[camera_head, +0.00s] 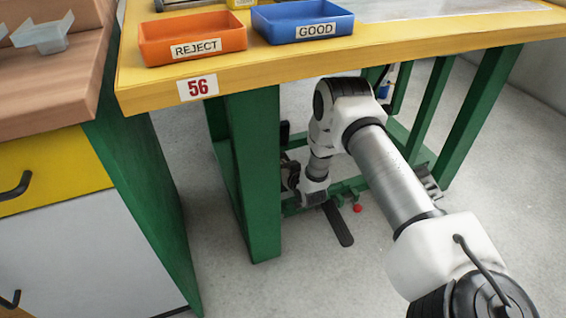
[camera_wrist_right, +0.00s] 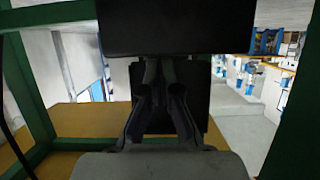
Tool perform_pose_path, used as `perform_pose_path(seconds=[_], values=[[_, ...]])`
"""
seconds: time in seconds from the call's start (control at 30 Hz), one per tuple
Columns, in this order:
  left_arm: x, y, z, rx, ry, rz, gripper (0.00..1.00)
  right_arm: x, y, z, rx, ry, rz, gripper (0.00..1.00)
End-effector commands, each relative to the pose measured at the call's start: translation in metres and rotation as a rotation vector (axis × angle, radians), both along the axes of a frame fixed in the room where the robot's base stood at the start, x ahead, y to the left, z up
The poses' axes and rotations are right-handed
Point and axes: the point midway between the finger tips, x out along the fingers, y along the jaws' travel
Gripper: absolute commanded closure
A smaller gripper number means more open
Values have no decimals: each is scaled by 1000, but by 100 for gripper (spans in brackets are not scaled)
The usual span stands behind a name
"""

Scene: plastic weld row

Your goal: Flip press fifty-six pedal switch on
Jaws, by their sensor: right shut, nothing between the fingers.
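I cannot make out a pedal switch clearly. My right arm reaches under the bench. Its dark gripper (camera_head: 290,174) is beside the green leg, partly hidden by my wrist. In the right wrist view the gripper (camera_wrist_right: 160,92) is shut and empty, in front of a dark panel. A black block (camera_wrist_right: 150,27) fills the top middle; contact cannot be told. My left gripper is out of view.
An orange REJECT bin (camera_head: 192,49) and a blue GOOD bin (camera_head: 302,32) stand on the bench top. A thick green leg (camera_head: 256,175) is close left of my right gripper. A drawer cabinet (camera_head: 75,230) stands at the left. Grey floor is open in front.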

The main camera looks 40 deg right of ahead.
Motion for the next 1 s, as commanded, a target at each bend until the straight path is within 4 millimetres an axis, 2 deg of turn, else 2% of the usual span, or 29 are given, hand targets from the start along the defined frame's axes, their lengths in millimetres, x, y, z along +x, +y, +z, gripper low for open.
perform_pose_path(seconds=[0.07,0.27,0.5,0.63,1.0], values=[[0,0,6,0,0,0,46,-4,1,1,4,16,0,100],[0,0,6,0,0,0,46,-10,2,5,3,11,-1,100],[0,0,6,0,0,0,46,-51,13,22,5,13,0,100],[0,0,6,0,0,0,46,-68,16,27,4,14,0,100],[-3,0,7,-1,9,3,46,-71,17,29,2,12,1,100]])
